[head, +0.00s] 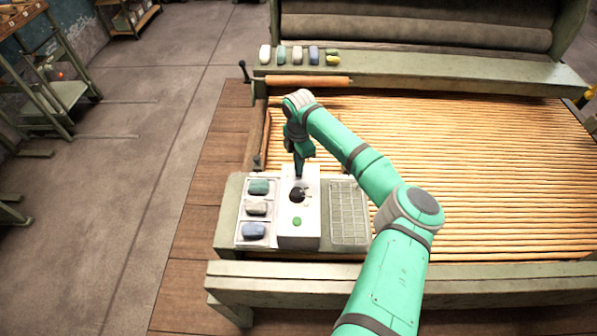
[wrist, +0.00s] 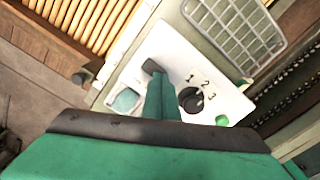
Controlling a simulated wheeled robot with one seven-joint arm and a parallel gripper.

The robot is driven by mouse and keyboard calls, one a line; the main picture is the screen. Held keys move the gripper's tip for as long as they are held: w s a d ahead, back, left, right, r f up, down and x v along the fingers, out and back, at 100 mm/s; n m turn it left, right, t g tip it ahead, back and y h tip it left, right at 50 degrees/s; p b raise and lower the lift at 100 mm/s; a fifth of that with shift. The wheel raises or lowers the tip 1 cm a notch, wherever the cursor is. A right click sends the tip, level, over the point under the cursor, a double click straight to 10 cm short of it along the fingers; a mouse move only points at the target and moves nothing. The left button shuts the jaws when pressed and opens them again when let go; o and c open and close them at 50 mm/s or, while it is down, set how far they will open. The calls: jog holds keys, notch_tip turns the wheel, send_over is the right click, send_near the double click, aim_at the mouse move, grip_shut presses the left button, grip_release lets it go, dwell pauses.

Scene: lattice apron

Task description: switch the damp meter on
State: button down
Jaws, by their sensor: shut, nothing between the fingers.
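The damp meter looks to be the white box (head: 310,236) on the green ledge. Its top carries a dark round dial (head: 297,194) and a green round button (head: 297,221). In the wrist view the white panel (wrist: 182,48) shows the dial (wrist: 191,99) with numbers 1, 2 and 3 beside it, and the green button (wrist: 222,120). My gripper (head: 299,174) is shut and empty, pointing down over the box's far part, beyond the dial. Its dark tip (wrist: 153,67) shows over the panel, to one side of the dial. I cannot tell whether it touches.
A white tray (head: 240,238) with several coloured blocks stands left of the box. A grey grid (head: 349,213) lies right of it. Wooden slats (head: 480,180) fill the right. A wooden roller (head: 308,81) and small coloured pieces lie at the back ledge.

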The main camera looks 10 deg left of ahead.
jog(key=shift+f, duration=0.7)
dwell(0.4)
notch_tip(320, 180, up, 7)
dwell(1.0)
dwell(0.4)
